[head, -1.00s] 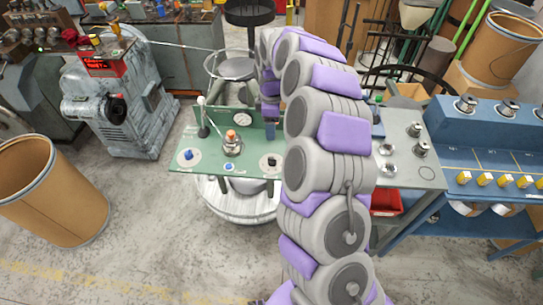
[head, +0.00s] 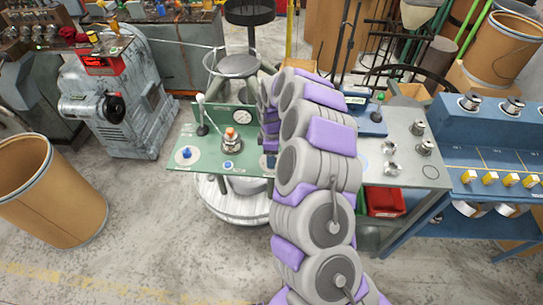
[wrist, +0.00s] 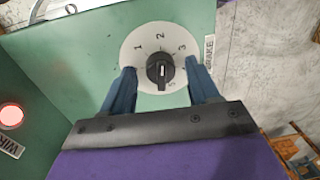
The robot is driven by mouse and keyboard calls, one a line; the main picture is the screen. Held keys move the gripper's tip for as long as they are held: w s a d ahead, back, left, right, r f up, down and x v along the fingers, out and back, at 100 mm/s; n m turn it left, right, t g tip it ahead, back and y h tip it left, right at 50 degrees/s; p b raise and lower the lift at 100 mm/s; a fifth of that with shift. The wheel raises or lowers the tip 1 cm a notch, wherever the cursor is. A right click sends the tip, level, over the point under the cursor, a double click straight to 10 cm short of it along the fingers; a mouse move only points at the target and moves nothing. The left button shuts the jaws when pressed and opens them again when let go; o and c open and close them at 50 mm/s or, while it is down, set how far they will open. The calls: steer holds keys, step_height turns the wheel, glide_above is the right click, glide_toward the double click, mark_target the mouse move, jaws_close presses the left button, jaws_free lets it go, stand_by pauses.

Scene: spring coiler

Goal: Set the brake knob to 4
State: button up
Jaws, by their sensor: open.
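In the wrist view the black brake knob (wrist: 160,71) sits in the middle of a white round dial (wrist: 131,50) on a green panel, with a BRAKE label to the right. The digits 1, 2 and 3 show along the dial's upper part and a 5 below the knob; my right finger hides part of the dial's right side. The knob's white mark runs roughly up and down in the picture. My gripper (wrist: 160,67) is open, its blue fingers on either side of the knob; contact cannot be told. In the head view my arm mostly hides the knob.
A grey bench (head: 425,177) and a blue bench (head: 460,190) stand right. A brown barrel (head: 55,195) stands at left on open floor.

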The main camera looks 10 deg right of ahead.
steer(key=c, duration=1)
